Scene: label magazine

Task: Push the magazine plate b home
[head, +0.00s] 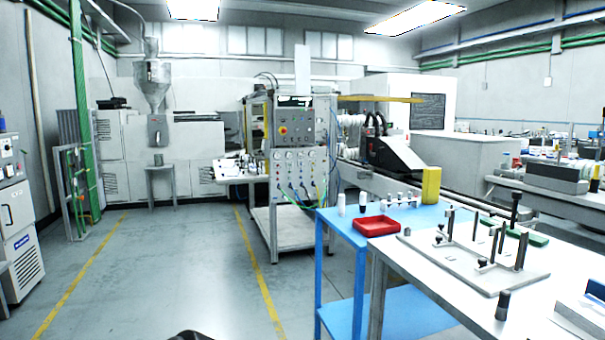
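A flat grey base plate (438,256) lies on the white bench at the right. Several dark upright posts and small black knobs stand on it. A thin green piece (528,236) lies behind it, partly hidden by the posts. I cannot tell which part is magazine plate b, or how far in it sits. Neither of my grippers shows in the head view. Only a small dark shape, which I cannot identify, shows at the bottom edge.
A red tray (376,226), a yellow block (431,185) and small bottles stand behind the plate. A dark cylinder (502,305) and a blue-and-white block (582,316) are nearer the front. A blue table frame (341,232) adjoins the bench. The floor at left is clear.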

